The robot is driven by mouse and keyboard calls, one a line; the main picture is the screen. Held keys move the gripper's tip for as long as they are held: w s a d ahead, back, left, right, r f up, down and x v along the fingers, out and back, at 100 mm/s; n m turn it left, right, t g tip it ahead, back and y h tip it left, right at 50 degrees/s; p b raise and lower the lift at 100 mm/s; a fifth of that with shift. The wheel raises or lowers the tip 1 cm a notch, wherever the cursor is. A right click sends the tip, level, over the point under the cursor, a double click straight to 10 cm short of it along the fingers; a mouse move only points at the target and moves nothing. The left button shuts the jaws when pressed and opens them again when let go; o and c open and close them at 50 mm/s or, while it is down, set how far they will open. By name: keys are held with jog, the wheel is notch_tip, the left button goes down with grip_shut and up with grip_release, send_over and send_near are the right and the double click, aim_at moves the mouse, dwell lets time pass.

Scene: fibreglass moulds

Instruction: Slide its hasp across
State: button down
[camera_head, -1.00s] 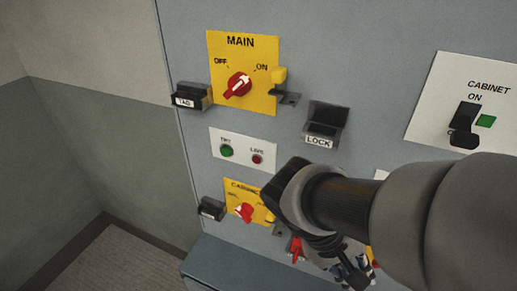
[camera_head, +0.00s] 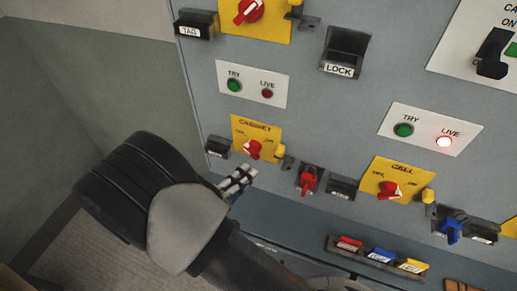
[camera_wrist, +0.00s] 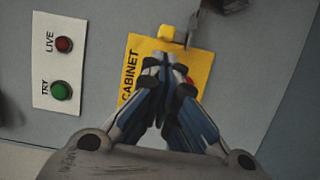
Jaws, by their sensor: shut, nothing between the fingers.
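The yellow CABINET plate (camera_head: 246,128) is on the grey panel in the head view, with a red knob (camera_head: 253,149). A yellow hasp tab (camera_head: 280,151) sits at the plate's right edge, beside a grey bracket (camera_head: 288,163). My gripper (camera_head: 247,175) is shut and empty, just below the plate in the head view. In the wrist view its fingertips (camera_wrist: 166,62) appear over the CABINET plate (camera_wrist: 138,48), near the yellow tab (camera_wrist: 168,33) and metal bracket (camera_wrist: 191,38). The fingers mostly hide the red knob (camera_wrist: 190,82) there. I cannot tell whether they touch anything.
A red padlock (camera_head: 307,180) hangs right of the bracket. A CELL plate (camera_head: 397,180) with its own yellow tab (camera_head: 428,196) is further right. A rack of coloured tags (camera_head: 378,256) is below. The lower-left wall is clear behind my arm.

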jog(key=shift+a+f+n+t+y, duration=0.3)
jog(key=shift+a+f+t+y, duration=0.15)
jog(key=shift+a, duration=0.25)
jog(key=b+x, duration=0.1)
jog(key=x, duration=0.9)
jog(key=shift+s+d, duration=0.1)
